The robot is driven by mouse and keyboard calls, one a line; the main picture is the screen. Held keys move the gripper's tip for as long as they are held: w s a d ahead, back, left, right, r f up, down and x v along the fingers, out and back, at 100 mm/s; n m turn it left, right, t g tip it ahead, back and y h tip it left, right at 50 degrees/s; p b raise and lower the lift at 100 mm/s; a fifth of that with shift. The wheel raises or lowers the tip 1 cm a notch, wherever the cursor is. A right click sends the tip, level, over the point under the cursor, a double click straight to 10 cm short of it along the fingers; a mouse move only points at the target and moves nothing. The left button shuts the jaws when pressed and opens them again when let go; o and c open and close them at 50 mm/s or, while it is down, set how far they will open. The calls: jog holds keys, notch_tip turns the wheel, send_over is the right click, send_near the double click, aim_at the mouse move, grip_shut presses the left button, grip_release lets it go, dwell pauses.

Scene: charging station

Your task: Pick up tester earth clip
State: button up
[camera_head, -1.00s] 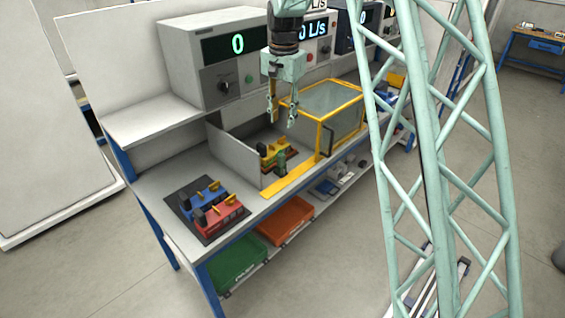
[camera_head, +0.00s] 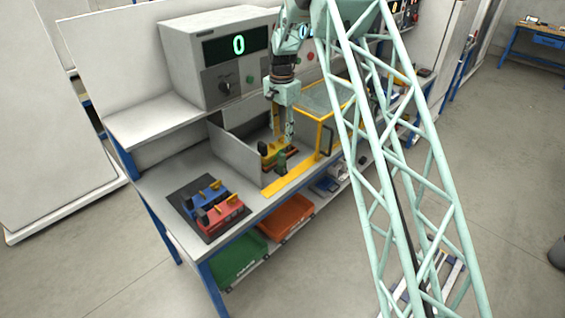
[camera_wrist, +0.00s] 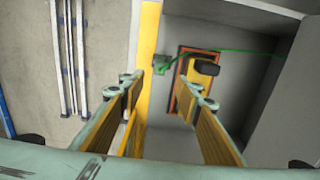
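The tester earth clip (camera_wrist: 162,65) is a small green piece with a thin green wire, seen ahead of my fingertips in the wrist view. In the head view a dark green piece, likely the same clip (camera_head: 281,164), stands by the yellow strip at the bay's front edge. My gripper (camera_head: 283,140) hangs pointing down above the bay. In the wrist view my gripper (camera_wrist: 164,90) has its two fingers well apart, with nothing between them. The tester (camera_wrist: 186,85), yellow and orange with a black knob, lies beside the clip, partly hidden by a finger.
A yellow-framed clear enclosure (camera_head: 318,105) stands close to the right of my gripper. A grey partition (camera_head: 233,150) bounds the bay on the left. Blue and red devices (camera_head: 213,205) lie on a dark mat at the left. A grey instrument (camera_head: 210,60) stands on the shelf behind.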

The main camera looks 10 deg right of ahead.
aim_at(282, 154)
jog(key=shift+f, duration=0.2)
dwell(0.3)
notch_tip(282, 154, down, 8)
jog(key=shift+f, duration=0.2)
dwell(0.4)
jog(key=shift+f, duration=0.1)
jog(key=shift+s+f+p, duration=0.1)
jog(key=shift+f+p, duration=0.3)
jog(key=shift+f, duration=2.1)
jog(key=shift+c, duration=0.4)
jog(key=c, duration=0.9)
jog(key=shift+r, duration=0.2)
